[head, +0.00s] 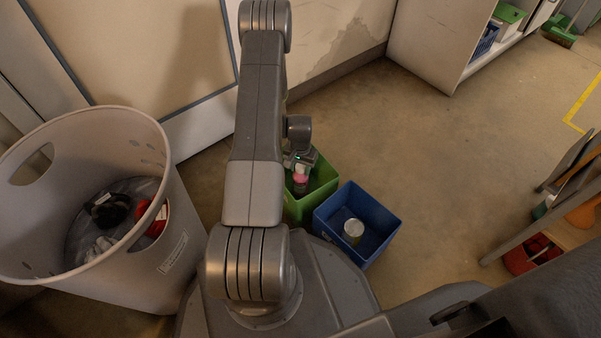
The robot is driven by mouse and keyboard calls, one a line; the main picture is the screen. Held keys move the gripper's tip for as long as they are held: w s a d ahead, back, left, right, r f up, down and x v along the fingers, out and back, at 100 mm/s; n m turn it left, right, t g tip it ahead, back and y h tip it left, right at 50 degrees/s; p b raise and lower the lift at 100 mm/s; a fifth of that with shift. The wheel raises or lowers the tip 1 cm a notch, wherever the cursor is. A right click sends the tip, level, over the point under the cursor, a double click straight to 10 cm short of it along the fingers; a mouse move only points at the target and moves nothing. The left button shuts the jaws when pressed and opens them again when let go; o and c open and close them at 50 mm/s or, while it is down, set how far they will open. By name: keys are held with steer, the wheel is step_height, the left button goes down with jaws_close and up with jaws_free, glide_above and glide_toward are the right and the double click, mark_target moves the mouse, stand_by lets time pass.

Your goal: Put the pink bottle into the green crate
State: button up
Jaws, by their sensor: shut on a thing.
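The pink bottle (300,179) shows as a small pink top with a darker part under it, just below my gripper (300,168). My gripper is shut on the pink bottle. Both are over or inside the opening of the green crate (322,182); I cannot tell how deep the bottle is or whether it touches the crate's floor. The green crate stands on the floor in front of my base. My arm hides its left part.
A blue crate (385,238) with a silver can (353,231) stands right of the green crate. A large grey bin (150,262) with dark and red items is at left. A cabinet (435,45) stands at the back.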

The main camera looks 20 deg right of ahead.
steer(key=shift+f, duration=1)
steer(key=o, duration=1.2)
step_height(320, 180, up, 12)
steer(key=p, duration=0.4)
